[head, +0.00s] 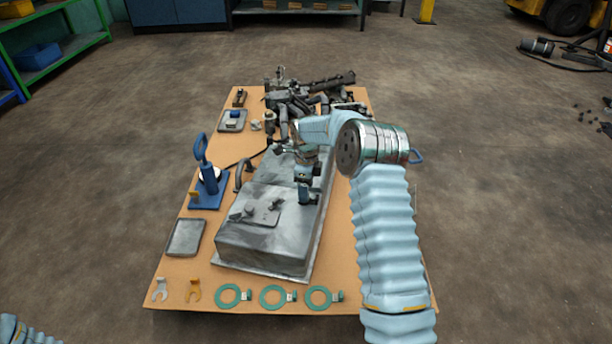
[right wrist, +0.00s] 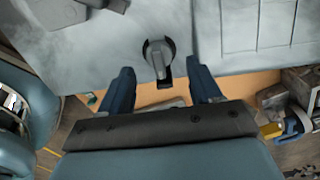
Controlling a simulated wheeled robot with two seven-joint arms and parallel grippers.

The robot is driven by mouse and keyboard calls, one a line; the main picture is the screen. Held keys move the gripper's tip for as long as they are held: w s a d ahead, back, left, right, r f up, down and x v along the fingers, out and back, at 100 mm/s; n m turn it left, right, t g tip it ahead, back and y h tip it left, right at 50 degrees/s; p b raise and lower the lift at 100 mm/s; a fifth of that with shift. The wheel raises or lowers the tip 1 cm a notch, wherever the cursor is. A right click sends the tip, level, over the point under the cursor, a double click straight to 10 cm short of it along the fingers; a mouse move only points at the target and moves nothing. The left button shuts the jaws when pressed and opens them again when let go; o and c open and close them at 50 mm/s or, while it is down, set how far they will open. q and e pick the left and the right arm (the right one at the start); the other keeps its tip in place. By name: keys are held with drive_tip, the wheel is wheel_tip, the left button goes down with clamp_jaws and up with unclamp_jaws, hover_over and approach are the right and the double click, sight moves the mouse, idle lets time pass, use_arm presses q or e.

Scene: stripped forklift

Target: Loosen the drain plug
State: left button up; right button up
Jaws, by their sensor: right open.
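A dark grey round plug with a lever-like tab (right wrist: 158,58), which looks like the drain plug, sits on the grey metal housing (right wrist: 100,45) in the right wrist view. My right gripper (right wrist: 162,80) is open, with its two blue fingers apart on either side of the tab and nothing visibly clamped. In the head view my right gripper (head: 305,194) points down at the right part of the housing (head: 265,245). I cannot make out the plug there. Only a bit of my left arm shows at the lower left corner; its gripper is out of view.
The housing stands on a tan table (head: 172,270). A blue stand with a ring (head: 207,180) and an empty grey tray (head: 186,237) are at its left. Green rings (head: 272,296) line the front edge. Dark metal parts (head: 300,100) are heaped at the back.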

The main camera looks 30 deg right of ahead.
drive_tip(key=shift+f, duration=1.3)
drive_tip(key=c, duration=1.1)
drive_tip(key=n, duration=0.2)
drive_tip(key=shift+r+n, duration=0.15)
drive_tip(key=shift+n, duration=0.15)
drive_tip(key=shift+c, duration=0.2)
drive_tip(key=n, duration=0.4)
drive_tip(key=shift+w+d+p, duration=0.1)
drive_tip(key=shift+w+p, duration=0.05)
drive_tip(key=shift+p, duration=0.25)
